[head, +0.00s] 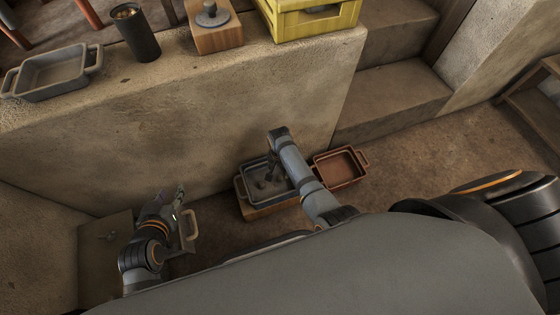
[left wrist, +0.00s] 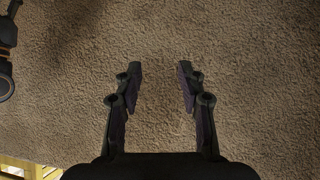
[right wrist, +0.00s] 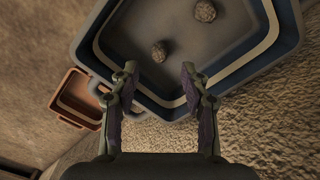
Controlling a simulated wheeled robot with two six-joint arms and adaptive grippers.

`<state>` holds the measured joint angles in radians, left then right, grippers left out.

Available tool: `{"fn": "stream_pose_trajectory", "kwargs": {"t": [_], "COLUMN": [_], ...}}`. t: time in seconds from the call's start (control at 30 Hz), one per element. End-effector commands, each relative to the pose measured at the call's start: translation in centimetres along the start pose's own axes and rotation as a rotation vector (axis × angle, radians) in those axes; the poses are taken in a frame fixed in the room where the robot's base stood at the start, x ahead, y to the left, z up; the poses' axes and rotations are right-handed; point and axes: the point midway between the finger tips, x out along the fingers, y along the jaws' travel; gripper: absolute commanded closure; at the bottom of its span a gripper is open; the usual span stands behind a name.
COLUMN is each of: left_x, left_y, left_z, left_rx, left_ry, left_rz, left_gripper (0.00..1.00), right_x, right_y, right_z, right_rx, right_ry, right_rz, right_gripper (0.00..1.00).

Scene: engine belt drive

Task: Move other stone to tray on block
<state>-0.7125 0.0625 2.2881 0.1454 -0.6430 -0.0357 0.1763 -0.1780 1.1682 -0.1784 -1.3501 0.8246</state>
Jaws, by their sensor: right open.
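A blue-grey tray (head: 285,200) sits on a wooden block (head: 270,208) on the floor against the low wall. In the right wrist view two round stones lie inside this tray, one stone (right wrist: 158,51) nearer the fingers and another stone (right wrist: 205,11) farther off. My right gripper (right wrist: 158,75) is open and empty over the near part of the tray, with the nearer stone just beyond its fingertips. In the head view my right arm partly covers the tray. My left gripper (left wrist: 160,77) is open and empty in front of a plain rough surface; in the head view it is at the left (head: 178,202).
A reddish-brown tray (head: 341,168) is right of the block. On the wall ledge stand a grey tray (head: 52,90), a dark cup (head: 140,42), a wooden block with a grey knob (head: 215,40) and a yellow crate (head: 320,24). Steps rise at the upper right.

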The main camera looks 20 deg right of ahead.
Motion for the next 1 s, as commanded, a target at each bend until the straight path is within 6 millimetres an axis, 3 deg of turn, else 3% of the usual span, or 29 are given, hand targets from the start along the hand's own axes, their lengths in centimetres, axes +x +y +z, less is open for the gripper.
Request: {"fn": "stream_pose_trajectory", "kwargs": {"t": [0.03,0.4,0.6,1.0], "left_x": [-0.5,-5.1,-7.4,-8.0], "left_y": [0.1,0.5,-0.2,-0.6], "left_z": [0.9,10.3,8.3,8.2], "left_rx": [-0.002,-0.015,0.007,0.013], "left_ry": [-0.066,-0.564,-0.694,-0.742], "left_rz": [0.002,0.016,-0.017,-0.032], "left_gripper": [0.6,0.6,0.6,0.6], "right_x": [-0.9,-3.4,-5.8,-5.9], "right_y": [0.0,0.0,0.0,0.0], "right_z": [0.0,0.0,0.0,0.0], "right_rx": [0.0,0.0,0.0,0.0], "right_ry": [0.0,0.001,0.0,0.0], "right_rz": [0.0,0.0,0.0,0.0], "right_gripper": [0.54,0.54,0.54,0.54]}}
